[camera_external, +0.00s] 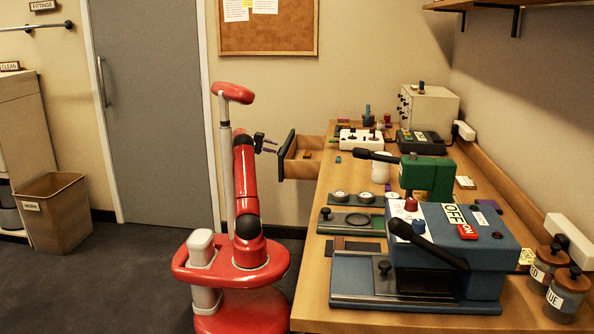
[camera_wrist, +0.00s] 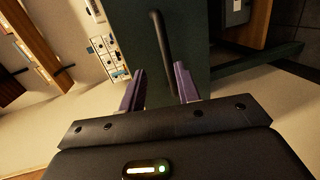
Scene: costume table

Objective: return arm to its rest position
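My red arm (camera_external: 245,185) stands raised on its base left of the table, in the external view. My gripper (camera_external: 273,146) is at its upper end, just left of the dark front of a pulled-out wooden drawer (camera_external: 309,142). In the wrist view, the two purple fingers of my gripper (camera_wrist: 160,74) are apart. The dark drawer handle (camera_wrist: 163,45) shows ahead of and between the fingertips against the dark green drawer front (camera_wrist: 193,50). The fingers do not appear closed on it. Whether the handle's near end lies between them I cannot tell.
The drawer sticks out from the left side of the workbench (camera_external: 312,300), beside my gripper. A blue machine (camera_external: 455,255), a green press (camera_external: 428,176) and small parts crowd the bench. Floor (camera_external: 110,285) is clear left of my base; a bin (camera_external: 52,212) stands farther left.

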